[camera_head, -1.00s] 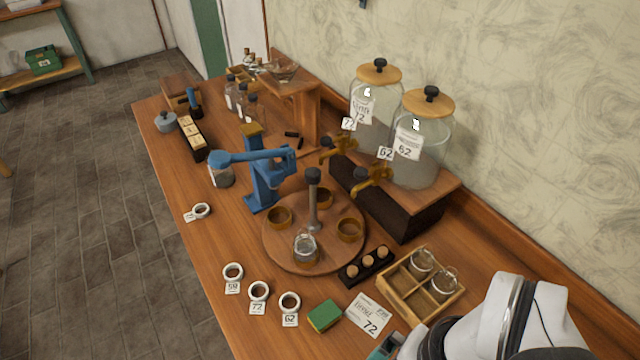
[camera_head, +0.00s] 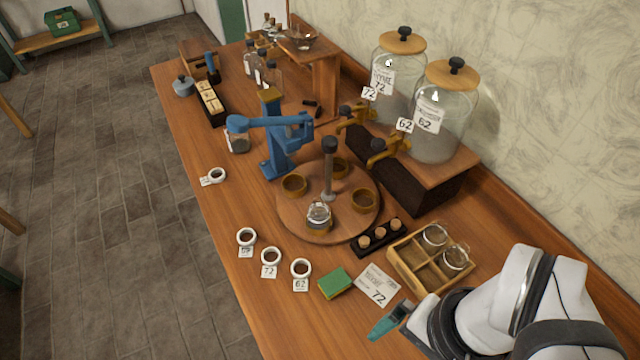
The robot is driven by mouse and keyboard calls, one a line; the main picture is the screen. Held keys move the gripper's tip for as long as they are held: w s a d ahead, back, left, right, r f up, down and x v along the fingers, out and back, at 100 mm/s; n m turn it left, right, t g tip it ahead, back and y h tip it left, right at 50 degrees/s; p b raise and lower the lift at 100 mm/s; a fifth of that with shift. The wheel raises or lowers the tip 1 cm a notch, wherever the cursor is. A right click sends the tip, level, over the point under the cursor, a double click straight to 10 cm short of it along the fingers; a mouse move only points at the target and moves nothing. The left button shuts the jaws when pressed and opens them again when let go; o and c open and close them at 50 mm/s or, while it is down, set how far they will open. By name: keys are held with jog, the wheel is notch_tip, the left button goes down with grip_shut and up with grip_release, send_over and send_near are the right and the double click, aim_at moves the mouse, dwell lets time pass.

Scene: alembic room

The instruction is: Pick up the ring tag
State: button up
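Several white ring tags lie on the wooden table. Three are in a row near the front edge: one with a small label that is hard to read (camera_head: 246,247), one marked 72 (camera_head: 270,267) and one marked 62 (camera_head: 301,281). Another ring tag (camera_head: 208,181) lies alone farther back at the left edge, its label unreadable. My gripper (camera_head: 390,318) shows as a teal finger at the front right, right of the row and apart from it, beside the card marked 72. I cannot see both fingers, nor whether it is open.
A green block (camera_head: 335,283) and a card marked 72 (camera_head: 376,287) lie between the row and my gripper. Behind stand a round wooden carousel (camera_head: 290,215), a blue press (camera_head: 277,150), a corked rack (camera_head: 380,237) and a divided wooden box (camera_head: 405,262). Bare table lies left of the carousel.

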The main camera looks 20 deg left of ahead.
dwell(0.3)
jog(key=shift+c, duration=0.9)
jog(key=n+h, duration=0.2)
jog(key=n, duration=0.3)
send_over(301, 271)
notch_tip(301, 271, down, 5)
jog(key=shift+n, duration=0.3)
notch_tip(301, 271, down, 17)
jog(key=shift+r, duration=0.2)
jog(key=c, duration=1.4)
